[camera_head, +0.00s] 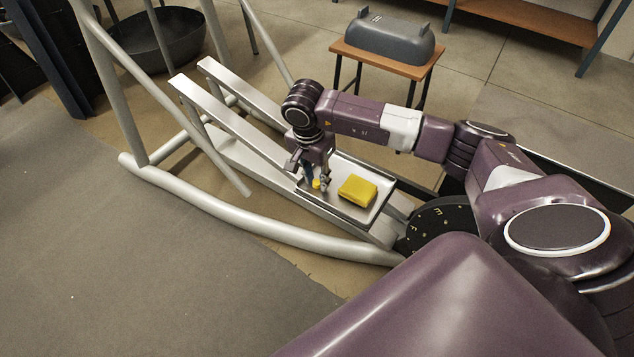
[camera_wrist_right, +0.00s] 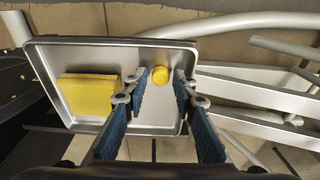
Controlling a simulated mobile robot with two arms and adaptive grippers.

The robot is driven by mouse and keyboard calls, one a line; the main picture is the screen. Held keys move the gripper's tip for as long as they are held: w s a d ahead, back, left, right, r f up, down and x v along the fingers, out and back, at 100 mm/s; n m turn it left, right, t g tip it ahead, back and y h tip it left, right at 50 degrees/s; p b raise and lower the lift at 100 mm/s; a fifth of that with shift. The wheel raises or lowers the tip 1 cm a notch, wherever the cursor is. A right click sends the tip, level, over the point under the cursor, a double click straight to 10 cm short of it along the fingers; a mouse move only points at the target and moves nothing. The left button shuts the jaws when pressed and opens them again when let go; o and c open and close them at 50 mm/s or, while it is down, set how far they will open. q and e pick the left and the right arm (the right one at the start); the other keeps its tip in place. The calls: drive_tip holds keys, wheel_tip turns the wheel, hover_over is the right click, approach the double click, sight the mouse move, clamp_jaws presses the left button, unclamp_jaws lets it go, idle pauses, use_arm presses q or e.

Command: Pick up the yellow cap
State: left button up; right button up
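The yellow cap (camera_wrist_right: 160,75) is small and round and lies in a shallow metal tray (camera_wrist_right: 60,50), near one end. In the head view the cap (camera_head: 316,184) is partly covered by my right gripper (camera_head: 318,182). In the right wrist view the fingers of my right gripper (camera_wrist_right: 160,88) are apart, with blue pads, and point at the cap. The cap shows at the fingertips, between them or just beyond; I cannot tell whether they touch it. My left gripper is not in view.
A yellow block, perhaps a sponge (camera_head: 358,191), lies in the same tray beside the cap. The tray sits on a silver metal frame (camera_head: 240,125) with rails and curved tubes. A small wooden table (camera_head: 385,62) with a grey casing (camera_head: 390,40) stands behind my right arm.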

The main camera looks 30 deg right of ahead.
drive_tip(key=shift+f, duration=0.15)
drive_tip(key=shift+c, duration=0.2)
drive_tip(key=c, duration=0.4)
drive_tip(key=shift+o, duration=0.2)
